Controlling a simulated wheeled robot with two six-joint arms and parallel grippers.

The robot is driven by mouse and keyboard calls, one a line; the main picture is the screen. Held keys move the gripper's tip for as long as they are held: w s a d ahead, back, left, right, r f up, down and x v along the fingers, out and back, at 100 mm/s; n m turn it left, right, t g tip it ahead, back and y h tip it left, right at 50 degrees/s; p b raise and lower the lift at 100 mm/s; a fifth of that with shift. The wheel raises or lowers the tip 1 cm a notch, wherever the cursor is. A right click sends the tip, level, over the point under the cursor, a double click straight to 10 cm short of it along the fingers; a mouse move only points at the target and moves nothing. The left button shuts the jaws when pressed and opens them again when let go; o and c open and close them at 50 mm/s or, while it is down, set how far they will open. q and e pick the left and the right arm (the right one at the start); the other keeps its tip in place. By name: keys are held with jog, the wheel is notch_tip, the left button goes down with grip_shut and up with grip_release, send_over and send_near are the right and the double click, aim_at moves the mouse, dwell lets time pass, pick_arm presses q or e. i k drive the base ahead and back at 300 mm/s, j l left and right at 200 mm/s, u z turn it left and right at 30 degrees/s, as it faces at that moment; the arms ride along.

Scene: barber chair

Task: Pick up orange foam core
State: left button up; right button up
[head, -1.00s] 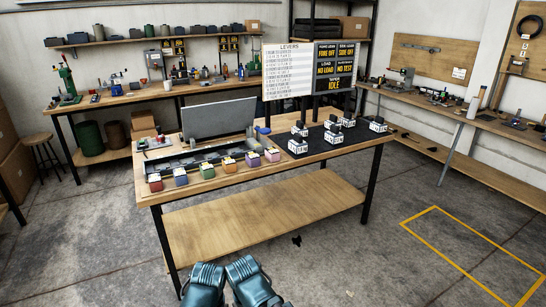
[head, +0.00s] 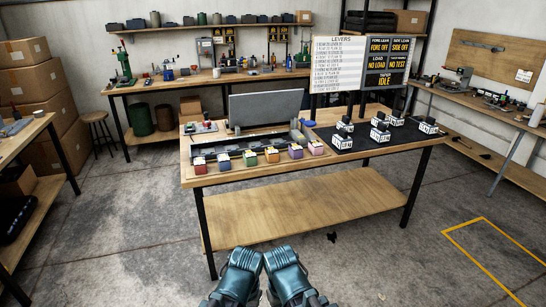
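The orange foam core (head: 271,156) is a small block with a pale front label. It sits in a row of coloured blocks along the front of the wooden workbench (head: 232,178). A green block (head: 250,159) is on its left and a purple block (head: 295,152) on its right. Two teal parts of my arms show side by side at the bottom middle, below and in front of the bench, well apart from the blocks. No gripper fingers can be made out.
Behind the row stand a grey tray and an upright grey panel (head: 264,108). Several labelled weights stand on a black mat (head: 357,141) at the right. A lever board (head: 338,65) rises behind. A lower shelf (head: 290,207) spans the bench. Open floor lies in front.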

aim_at(272, 155)
jog(key=i+z, duration=0.2)
jog(key=z, duration=0.45)
jog(key=i+j+z, duration=0.5)
jog(key=i+j, duration=0.6)
jog(key=i, duration=0.15)
